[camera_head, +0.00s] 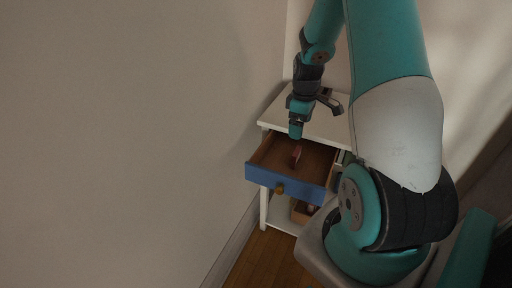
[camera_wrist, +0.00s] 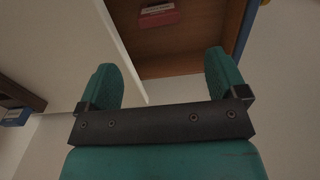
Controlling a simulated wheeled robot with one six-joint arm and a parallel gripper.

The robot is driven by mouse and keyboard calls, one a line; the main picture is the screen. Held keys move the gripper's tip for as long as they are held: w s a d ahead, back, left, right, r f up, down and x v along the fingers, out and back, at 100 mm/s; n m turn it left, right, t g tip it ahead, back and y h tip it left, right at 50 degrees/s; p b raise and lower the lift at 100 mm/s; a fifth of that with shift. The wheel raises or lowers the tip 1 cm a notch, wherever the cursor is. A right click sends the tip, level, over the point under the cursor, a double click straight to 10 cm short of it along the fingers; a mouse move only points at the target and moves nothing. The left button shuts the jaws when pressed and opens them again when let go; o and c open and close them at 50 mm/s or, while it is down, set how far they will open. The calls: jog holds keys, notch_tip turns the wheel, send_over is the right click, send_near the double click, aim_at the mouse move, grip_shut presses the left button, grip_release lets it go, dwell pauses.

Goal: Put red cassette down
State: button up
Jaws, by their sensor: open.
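The red cassette (camera_head: 297,152) is in the open drawer of a small white cabinet. In the wrist view the red cassette (camera_wrist: 159,15) lies on the drawer's brown floor, with a pale label along one edge. The drawer (camera_head: 283,184) has a blue front and a round brass-coloured knob. My gripper (camera_head: 296,132) is above the back of the drawer in the head view. In the wrist view my gripper (camera_wrist: 164,75) has its two teal fingers wide apart with nothing between them. The cassette is beyond the fingertips and apart from them.
The white cabinet top (camera_head: 322,121) is just behind the drawer, close to my gripper. A lower shelf holds a small brown box (camera_head: 301,211). A plain wall stands close on the left. Wooden floor (camera_head: 262,262) shows in front of the cabinet.

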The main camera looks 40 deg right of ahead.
jog(key=a+r+y, duration=0.1)
jog(key=a+r, duration=0.3)
jog(key=a, duration=0.3)
jog(key=a+r+n+t, duration=0.1)
jog(key=a+r, duration=0.3)
jog(key=a, duration=0.4)
jog(key=a+r+y, duration=0.1)
jog(key=a+r, duration=0.3)
jog(key=a, duration=0.3)
jog(key=s+a+r+y, duration=0.1)
jog(key=s+a+r, duration=0.2)
jog(key=s+a, duration=0.5)
jog(key=s+a+r+n+g+y, duration=0.1)
jog(key=s+a+r, duration=0.2)
jog(key=s+a, duration=0.4)
jog(key=shift+s+a+r+n, duration=0.3)
jog(key=shift+s+a, duration=0.1)
jog(key=shift+a, duration=0.6)
jog(key=shift+r, duration=0.1)
